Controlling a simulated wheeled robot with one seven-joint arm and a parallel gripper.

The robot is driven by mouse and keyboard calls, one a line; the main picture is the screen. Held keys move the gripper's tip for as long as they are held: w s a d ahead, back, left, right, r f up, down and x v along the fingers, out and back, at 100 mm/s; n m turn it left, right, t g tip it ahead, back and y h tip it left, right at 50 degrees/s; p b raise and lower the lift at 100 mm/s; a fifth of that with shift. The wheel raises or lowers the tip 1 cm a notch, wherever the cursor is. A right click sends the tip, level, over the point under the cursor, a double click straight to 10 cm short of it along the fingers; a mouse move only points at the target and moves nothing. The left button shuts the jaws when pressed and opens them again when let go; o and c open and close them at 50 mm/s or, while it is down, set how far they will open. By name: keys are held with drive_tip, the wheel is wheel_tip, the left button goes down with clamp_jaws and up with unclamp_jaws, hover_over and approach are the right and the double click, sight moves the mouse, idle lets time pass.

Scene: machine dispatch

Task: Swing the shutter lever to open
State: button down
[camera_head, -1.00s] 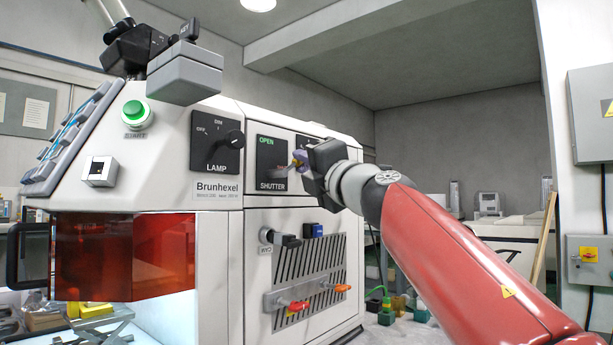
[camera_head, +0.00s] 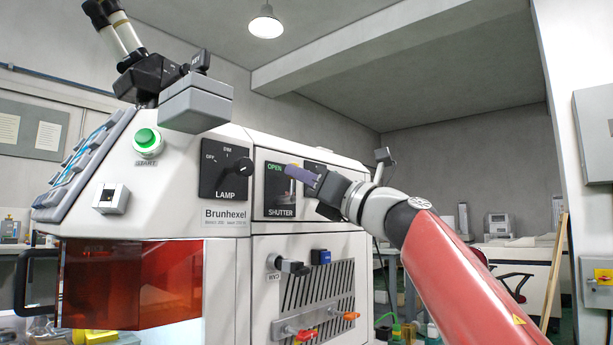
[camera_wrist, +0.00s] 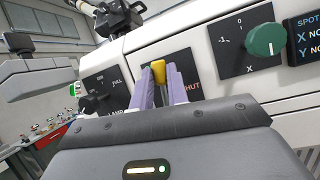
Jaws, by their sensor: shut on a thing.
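The shutter panel (camera_head: 279,200) is a black plate on the white machine's front, marked OPEN at its upper left and SHUTTER below. In the wrist view the lever's yellow end (camera_wrist: 158,73) shows between my gripper's two purple fingers (camera_wrist: 160,90), with SHUT lettering to its right. My gripper (camera_head: 302,174) is shut on the lever, its fingertips just right of the OPEN label in the head view. The fingers hide most of the lever in the head view, so its exact angle is hard to tell.
The lamp knob (camera_head: 242,166) is left of the shutter panel. Another black plate (camera_head: 314,168) sits behind my gripper. A green knob (camera_wrist: 267,40) is at right in the wrist view. Below are a key-like handle (camera_head: 292,266) and red and orange valves (camera_head: 304,333).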

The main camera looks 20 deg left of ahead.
drive_tip(key=shift+s+a+n+g, duration=0.15)
drive_tip(key=shift+n+g, duration=0.45)
drive_tip(key=shift+n, duration=0.6)
drive_tip(key=shift+s, duration=0.1)
drive_tip(key=c, duration=1.4)
unclamp_jaws()
drive_tip(key=shift+o, duration=0.2)
drive_tip(key=b+v, duration=0.3)
drive_tip(key=v, duration=0.4)
drive_tip(key=shift+d+f+b, duration=0.15)
drive_tip(key=shift+d+b, duration=0.2)
drive_tip(key=shift+d, duration=0.05)
